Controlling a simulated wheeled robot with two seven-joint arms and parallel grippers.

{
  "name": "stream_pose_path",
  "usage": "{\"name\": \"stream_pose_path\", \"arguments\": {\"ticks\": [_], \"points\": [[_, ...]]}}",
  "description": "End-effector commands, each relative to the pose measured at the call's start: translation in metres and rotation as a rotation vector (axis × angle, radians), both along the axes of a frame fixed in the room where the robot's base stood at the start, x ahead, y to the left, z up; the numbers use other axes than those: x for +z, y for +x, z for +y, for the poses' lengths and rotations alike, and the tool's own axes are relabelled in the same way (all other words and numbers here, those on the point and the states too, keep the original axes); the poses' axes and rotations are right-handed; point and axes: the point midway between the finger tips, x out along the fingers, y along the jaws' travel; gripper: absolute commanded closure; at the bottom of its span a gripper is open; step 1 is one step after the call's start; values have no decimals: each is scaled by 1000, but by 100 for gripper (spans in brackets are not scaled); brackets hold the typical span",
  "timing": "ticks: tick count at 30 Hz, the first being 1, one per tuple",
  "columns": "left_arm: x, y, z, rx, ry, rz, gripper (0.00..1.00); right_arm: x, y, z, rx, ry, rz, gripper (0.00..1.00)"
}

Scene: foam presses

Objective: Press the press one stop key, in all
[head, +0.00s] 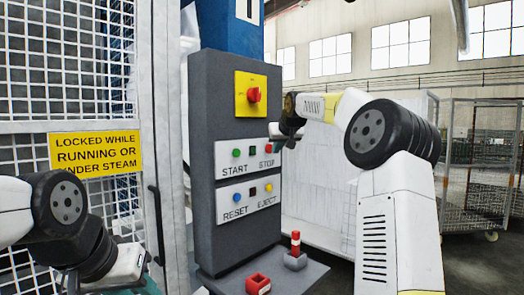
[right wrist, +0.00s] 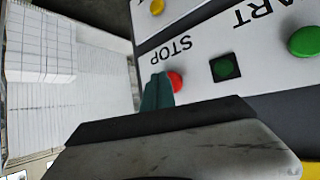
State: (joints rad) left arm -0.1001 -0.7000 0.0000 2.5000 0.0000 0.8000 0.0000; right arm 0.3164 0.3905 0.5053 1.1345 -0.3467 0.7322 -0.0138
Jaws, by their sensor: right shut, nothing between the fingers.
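The red STOP key (head: 269,148) sits at the upper right of the grey control panel (head: 230,90), on a white plate beside the green START key (head: 236,153). My right gripper (head: 276,131) is shut and empty, close to the STOP key from the right. In the right wrist view its teal fingertips (right wrist: 158,92) overlap the edge of the red STOP key (right wrist: 176,81); I cannot tell if they touch it. The blue press column (head: 228,30) behind carries a "1" sign. My left gripper (head: 125,266) is low at the left, its fingers not clearly visible.
A red emergency knob (head: 253,95) on a yellow plate is above the keys. The blue RESET key (head: 236,198) and yellow EJECT key (head: 268,187) are below. A shelf holds a red block (head: 258,284) and a red-topped piece (head: 296,244). A mesh guard (head: 65,90) stands left.

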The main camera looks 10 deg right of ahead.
Motion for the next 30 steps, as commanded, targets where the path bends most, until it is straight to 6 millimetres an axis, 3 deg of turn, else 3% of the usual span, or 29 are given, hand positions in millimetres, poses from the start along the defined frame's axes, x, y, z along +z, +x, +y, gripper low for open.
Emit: {"name": "stream_pose_path", "arguments": {"ticks": [14,30], "points": [[0,0,0,0,0,0,64,0,-7,-6,-2,0,-1,100],[0,0,0,0,0,0,64,0,-43,-34,-2,0,-1,100]]}}
